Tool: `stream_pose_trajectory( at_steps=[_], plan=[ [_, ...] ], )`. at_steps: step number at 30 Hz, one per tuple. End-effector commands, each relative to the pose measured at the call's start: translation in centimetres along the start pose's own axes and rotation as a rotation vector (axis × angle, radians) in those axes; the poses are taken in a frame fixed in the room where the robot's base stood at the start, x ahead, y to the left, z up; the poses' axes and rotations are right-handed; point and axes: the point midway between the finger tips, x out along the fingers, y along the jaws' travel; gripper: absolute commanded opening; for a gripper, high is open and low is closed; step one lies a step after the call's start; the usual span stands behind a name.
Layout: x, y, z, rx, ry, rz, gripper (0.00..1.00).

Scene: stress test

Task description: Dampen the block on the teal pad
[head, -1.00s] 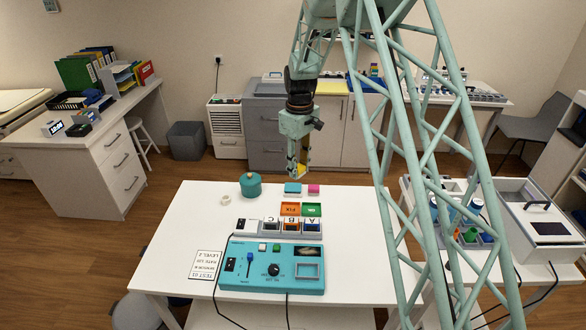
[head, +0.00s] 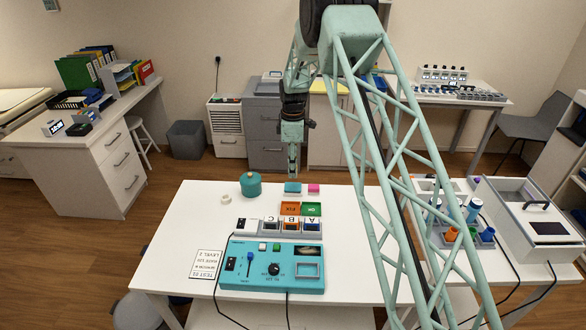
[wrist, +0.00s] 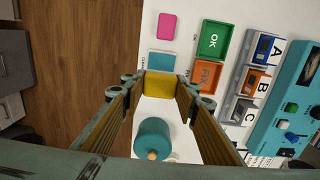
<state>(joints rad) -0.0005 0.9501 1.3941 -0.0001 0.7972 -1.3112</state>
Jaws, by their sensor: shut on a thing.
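My gripper (wrist: 160,92) is shut on a yellow block (wrist: 160,86), held between its fingertips in the wrist view. The teal pad (wrist: 162,61) is a flat piece with a white lettered edge, just beyond the block in that view. In the head view my gripper (head: 294,168) points down over the back of the white table, with its tips just above the teal pad (head: 293,188) in the picture. I cannot tell the exact height between block and pad. The block is not clearly visible in the head view.
A pink pad (head: 314,189) lies right of the teal pad. A teal jar with a knob (head: 251,185) and a white roll (head: 226,199) stand to the left. Orange FIX (head: 290,208) and green OK (head: 312,209) trays, lettered bins and a teal control box (head: 272,268) lie nearer.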

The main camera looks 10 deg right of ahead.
Motion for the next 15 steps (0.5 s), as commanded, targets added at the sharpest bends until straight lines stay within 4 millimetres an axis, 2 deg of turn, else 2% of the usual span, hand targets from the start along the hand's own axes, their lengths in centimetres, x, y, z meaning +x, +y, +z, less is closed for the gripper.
stream_pose_trajectory(
  at_steps=[15],
  plan=[
    [0.43,-0.04,0.01,0.002,0.0,0.0,0.2]
  ],
)
